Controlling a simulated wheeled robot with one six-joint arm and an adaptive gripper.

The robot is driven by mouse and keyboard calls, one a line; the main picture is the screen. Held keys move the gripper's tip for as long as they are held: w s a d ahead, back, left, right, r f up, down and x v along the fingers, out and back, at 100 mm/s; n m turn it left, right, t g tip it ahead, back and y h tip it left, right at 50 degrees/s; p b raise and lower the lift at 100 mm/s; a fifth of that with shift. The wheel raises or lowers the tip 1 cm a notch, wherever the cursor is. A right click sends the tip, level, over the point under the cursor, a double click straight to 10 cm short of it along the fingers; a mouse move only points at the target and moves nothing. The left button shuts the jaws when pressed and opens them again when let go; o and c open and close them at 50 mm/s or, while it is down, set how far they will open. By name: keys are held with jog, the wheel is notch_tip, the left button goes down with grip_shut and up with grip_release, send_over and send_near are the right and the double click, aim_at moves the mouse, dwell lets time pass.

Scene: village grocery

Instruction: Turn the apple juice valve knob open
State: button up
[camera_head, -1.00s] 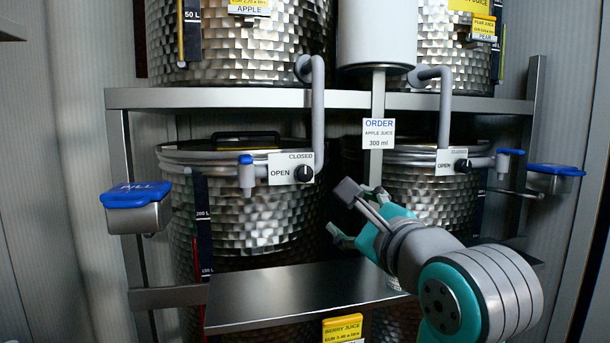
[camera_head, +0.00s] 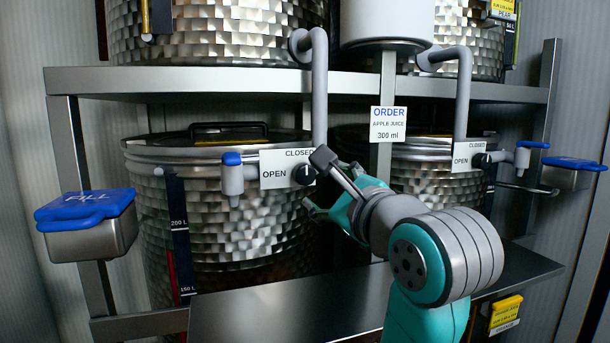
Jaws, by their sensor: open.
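The apple juice valve knob (camera_head: 304,174) is a small black round knob on a white plate (camera_head: 284,168) marked CLOSED above and OPEN at left. The plate sits at the foot of a grey pipe (camera_head: 319,95) in front of the left steel drum (camera_head: 235,222). My gripper (camera_head: 314,182) is open and comes from the right. Its upper finger appears right beside the knob and its lower finger is below it; I cannot tell whether they touch it. The knob's right edge is close behind the upper finger.
A grey spout with a blue cap (camera_head: 232,172) hangs left of the plate. An order sign (camera_head: 388,124) reads apple juice 300 ml. A second black knob (camera_head: 481,161) is at right. A steel shelf (camera_head: 260,311) lies below my arm. A blue-lidded box (camera_head: 88,222) is at left.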

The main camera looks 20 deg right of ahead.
aim_at(307, 176)
jog(key=w, duration=0.9)
jog(key=shift+w+a, duration=0.15)
jog(key=shift+a, duration=0.1)
jog(key=c, duration=1.1)
